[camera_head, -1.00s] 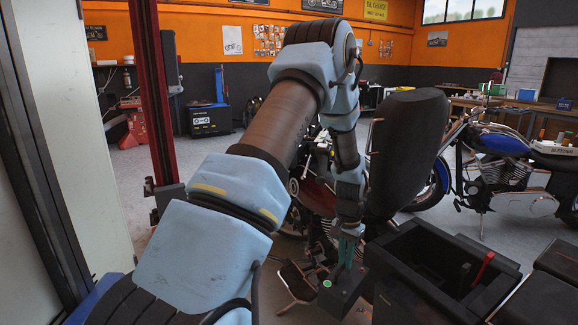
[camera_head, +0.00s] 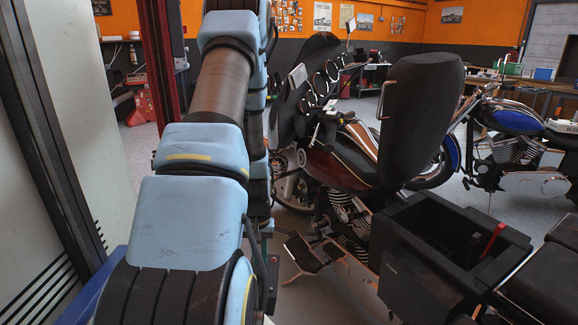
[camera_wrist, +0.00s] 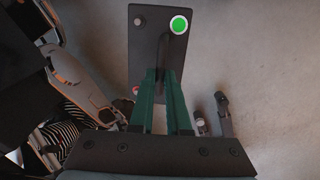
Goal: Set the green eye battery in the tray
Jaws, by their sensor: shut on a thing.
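The green eye battery (camera_wrist: 145,50) is a dark, flat-topped block with a round green spot and a small pale knob on top, seen in the wrist view. My gripper (camera_wrist: 161,76), with two green fingers, is shut on the raised dark handle across its top. The battery hangs above the grey floor. In the head view my arm hides most of the gripper and battery. I cannot make out a clear tray; an open black box (camera_head: 408,275) with a red strap inside is at the lower right, and its floor is mostly hidden.
A dark red motorcycle (camera_head: 340,172) with a tall black backrest (camera_head: 420,110) stands right of my arm. A blue motorcycle (camera_head: 510,120) is farther right. A red lift post (camera_head: 161,60) and a pale cabinet (camera_head: 75,110) are at left. Floor shows between them.

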